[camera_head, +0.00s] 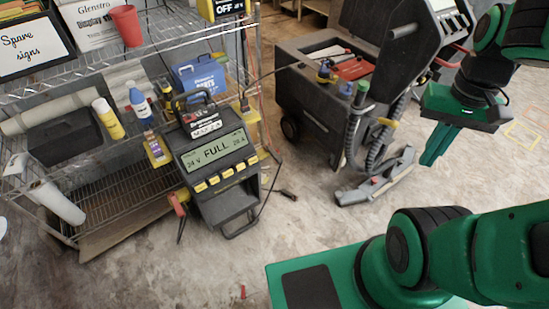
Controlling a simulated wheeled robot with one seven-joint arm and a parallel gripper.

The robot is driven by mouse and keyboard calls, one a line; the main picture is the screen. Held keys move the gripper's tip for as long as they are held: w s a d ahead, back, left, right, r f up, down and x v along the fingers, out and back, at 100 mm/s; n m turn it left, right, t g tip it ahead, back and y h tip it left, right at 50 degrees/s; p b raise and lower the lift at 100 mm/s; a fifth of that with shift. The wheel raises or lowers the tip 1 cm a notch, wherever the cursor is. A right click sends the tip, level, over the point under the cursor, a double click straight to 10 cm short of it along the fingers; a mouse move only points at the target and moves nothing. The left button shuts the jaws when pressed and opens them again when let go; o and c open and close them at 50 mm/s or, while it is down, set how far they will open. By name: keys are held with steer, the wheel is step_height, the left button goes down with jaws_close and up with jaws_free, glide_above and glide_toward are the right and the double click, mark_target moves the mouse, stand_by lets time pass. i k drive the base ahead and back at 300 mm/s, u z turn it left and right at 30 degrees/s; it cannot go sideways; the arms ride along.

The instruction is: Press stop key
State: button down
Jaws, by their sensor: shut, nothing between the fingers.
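A dark charger (217,185) stands on the floor in front of the wire shelf, left of centre. Its lit green display (215,151) reads "24 V", "FULL" and "28 A". A row of several yellow keys (228,172) runs below the display. Their labels are too small to read, so I cannot tell which is the stop key. My green gripper (428,162) hangs at the right, fingers pointing down and together, with nothing seen between them. It is well to the right of the charger, apart from it, with the floor machine standing between them in the picture.
A dark floor-cleaning machine (315,100) with hoses stands at the upper middle. A wire shelf (125,190) with bottles and a toolbox (200,76) fills the left. A cable runs beside the charger, and a dark plug-like piece (288,194) lies nearby. The floor (330,235) ahead is mostly clear.

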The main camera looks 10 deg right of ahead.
mark_target(239, 167)
steer(key=z, duration=1.25)
steer(key=i, duration=0.5)
steer(key=u, duration=3)
